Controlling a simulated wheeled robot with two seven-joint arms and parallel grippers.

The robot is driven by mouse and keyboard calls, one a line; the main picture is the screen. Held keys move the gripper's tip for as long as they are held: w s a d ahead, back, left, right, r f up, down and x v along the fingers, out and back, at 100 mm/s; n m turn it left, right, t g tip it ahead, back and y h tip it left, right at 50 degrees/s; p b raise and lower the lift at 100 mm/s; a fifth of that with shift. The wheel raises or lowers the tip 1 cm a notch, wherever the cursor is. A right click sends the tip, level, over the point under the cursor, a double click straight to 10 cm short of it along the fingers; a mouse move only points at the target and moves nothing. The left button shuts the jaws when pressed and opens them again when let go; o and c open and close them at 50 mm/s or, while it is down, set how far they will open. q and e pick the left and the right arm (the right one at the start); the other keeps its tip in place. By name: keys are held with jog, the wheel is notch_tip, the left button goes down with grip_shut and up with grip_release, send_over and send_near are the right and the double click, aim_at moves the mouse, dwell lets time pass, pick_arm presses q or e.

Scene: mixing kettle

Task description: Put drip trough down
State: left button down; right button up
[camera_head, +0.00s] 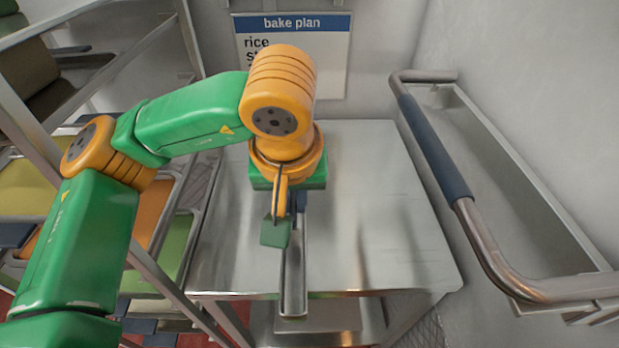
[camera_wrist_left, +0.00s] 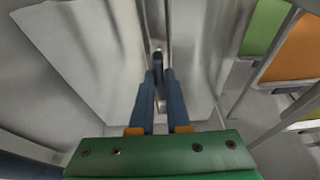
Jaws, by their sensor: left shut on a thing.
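The drip trough (camera_head: 293,275) is a long, narrow metal channel. In the head view it runs toward me from under my left gripper, and its near end reaches past the front edge of the steel table (camera_head: 395,240). My left gripper (camera_head: 299,203) is above the middle of the table, with its blue fingers shut on the trough. The left wrist view shows the two fingers (camera_wrist_left: 158,78) close together around the trough (camera_wrist_left: 157,45). The wrist hides the trough's far end in the head view. I cannot tell whether the trough touches the table top.
A rack with coloured trays (camera_head: 180,235) stands on the left. A thick metal bar with a dark blue sleeve (camera_head: 435,150) runs along the right wall. A "bake plan" sign (camera_head: 335,50) hangs behind. The table top is clear on both sides of the trough.

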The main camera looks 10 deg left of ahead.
pick_arm(q)
jog(key=w+f, duration=0.2)
jog(key=w, duration=0.1)
jog(key=w+a+f, duration=0.1)
jog(key=w+f, duration=0.2)
jog(key=w+a+f, duration=0.1)
jog(key=w+f, duration=0.1)
jog(key=w, duration=0.1)
jog(key=shift+w+a+f, duration=0.1)
jog(key=shift+a+f, duration=0.05)
jog(key=shift+f, duration=0.1)
jog(key=x, duration=0.1)
jog(key=p+x, duration=0.2)
jog(key=shift+s+f, duration=0.25)
jog(key=shift+w+f, duration=0.1)
jog(key=shift+f, duration=0.3)
jog(key=c, duration=0.9)
grip_release()
jog(key=shift+r, duration=0.1)
jog(key=shift+r, duration=0.35)
jog(key=v, duration=1.1)
jog(key=shift+s+r, duration=0.25)
jog(key=shift+r, duration=0.05)
